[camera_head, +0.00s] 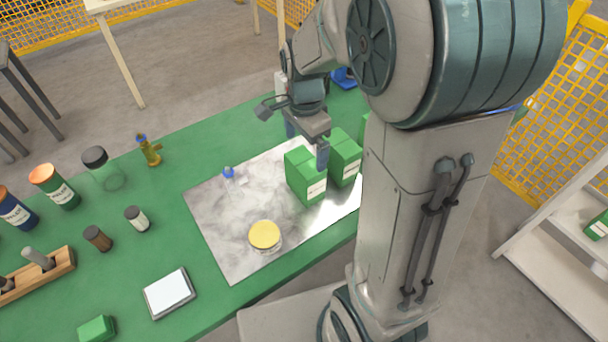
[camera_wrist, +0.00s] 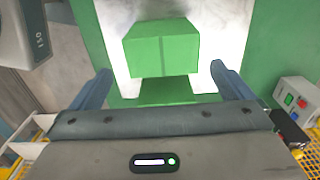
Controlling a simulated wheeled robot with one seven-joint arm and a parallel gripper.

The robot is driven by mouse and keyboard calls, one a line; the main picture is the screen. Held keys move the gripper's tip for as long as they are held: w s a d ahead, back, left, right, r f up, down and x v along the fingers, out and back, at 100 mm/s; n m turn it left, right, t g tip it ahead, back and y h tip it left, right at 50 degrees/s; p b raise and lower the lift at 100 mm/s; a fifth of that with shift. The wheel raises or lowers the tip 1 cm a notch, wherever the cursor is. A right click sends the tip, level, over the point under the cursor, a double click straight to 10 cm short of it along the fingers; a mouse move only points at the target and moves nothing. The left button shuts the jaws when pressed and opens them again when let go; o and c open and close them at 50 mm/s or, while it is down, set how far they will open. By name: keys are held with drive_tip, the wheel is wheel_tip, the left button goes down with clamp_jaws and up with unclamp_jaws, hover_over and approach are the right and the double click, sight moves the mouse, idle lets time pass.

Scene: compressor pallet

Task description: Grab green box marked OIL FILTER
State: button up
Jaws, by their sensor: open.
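Two green boxes with white labels stand side by side on the metal sheet, a front one (camera_head: 306,178) and one behind it to the right (camera_head: 345,158). The label print is too small to read, so I cannot tell which is marked OIL FILTER. My gripper (camera_head: 307,143) is open above and beside the front box, with one finger overlapping its top in the head view. In the wrist view, my open fingers (camera_wrist: 160,82) flank a darker green surface (camera_wrist: 168,91). A brighter green box (camera_wrist: 161,48) lies just beyond the fingertips. Nothing is held.
The metal sheet (camera_head: 215,222) lies on the green table (camera_head: 190,165). A yellow-lidded jar (camera_head: 264,235) and a small blue-topped item (camera_head: 229,174) stand on the sheet. Bottles, a scale (camera_head: 169,293) and a wooden rack (camera_head: 58,264) are left. My arm hides the table's right end.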

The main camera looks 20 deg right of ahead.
sight(305, 170)
wheel_tip(305, 170, down, 10)
drive_tip(key=shift+w+r, duration=0.15)
drive_tip(key=shift+d, duration=0.1)
drive_tip(key=c, duration=0.9)
